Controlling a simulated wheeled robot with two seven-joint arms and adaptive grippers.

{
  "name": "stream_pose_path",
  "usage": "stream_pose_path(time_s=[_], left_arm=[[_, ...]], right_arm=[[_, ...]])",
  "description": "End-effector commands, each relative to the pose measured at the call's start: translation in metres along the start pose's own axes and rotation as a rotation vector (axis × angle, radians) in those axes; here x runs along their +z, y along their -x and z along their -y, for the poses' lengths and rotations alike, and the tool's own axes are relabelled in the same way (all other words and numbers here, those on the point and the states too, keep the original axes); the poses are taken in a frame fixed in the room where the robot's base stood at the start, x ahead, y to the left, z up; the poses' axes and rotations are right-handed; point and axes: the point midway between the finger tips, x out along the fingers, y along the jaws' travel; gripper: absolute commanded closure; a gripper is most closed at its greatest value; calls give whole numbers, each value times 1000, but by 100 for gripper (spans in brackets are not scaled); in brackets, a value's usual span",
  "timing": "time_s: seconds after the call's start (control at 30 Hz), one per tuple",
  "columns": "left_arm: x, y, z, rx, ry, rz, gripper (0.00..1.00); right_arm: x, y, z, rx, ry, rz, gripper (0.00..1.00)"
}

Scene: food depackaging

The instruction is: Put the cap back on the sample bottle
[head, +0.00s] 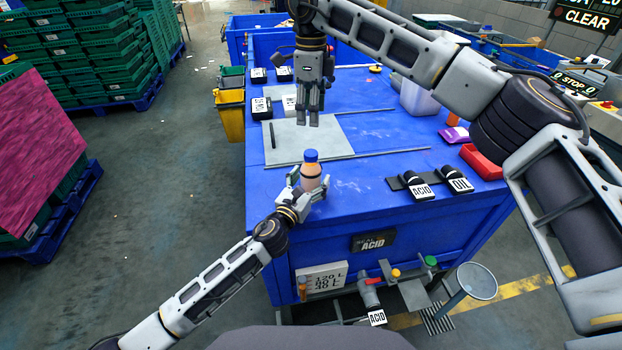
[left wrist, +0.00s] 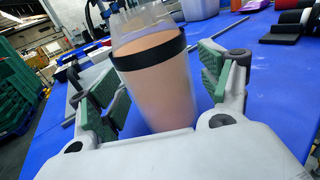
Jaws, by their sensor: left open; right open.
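The sample bottle (head: 311,180) stands upright near the front edge of the blue table, with peach-coloured contents. A blue cap (head: 311,156) sits on its top; I cannot tell whether it is tight. My left gripper (head: 309,187) is open, its fingers on either side of the bottle. In the left wrist view the bottle (left wrist: 155,80) has a clear wall and a dark band, and stands between the green finger pads; its top is cut off. My right gripper (head: 312,118) is open and empty, pointing down above the grey board, behind the bottle.
The grey board (head: 325,140) lies behind the bottle with a dark stick on it. Black ACID (head: 420,190) and OIL (head: 458,184) items and a red tray (head: 484,160) are at the right. Black labelled boxes (head: 261,107) stand at the back left.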

Motion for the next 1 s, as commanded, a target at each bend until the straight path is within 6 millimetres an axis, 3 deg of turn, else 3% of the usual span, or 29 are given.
stream_pose_path(time_s=[1.0], left_arm=[[-1, 98, -1, 1, -1, -2, 22]], right_arm=[[0, 0, 0, 0, 0, 0, 41]])
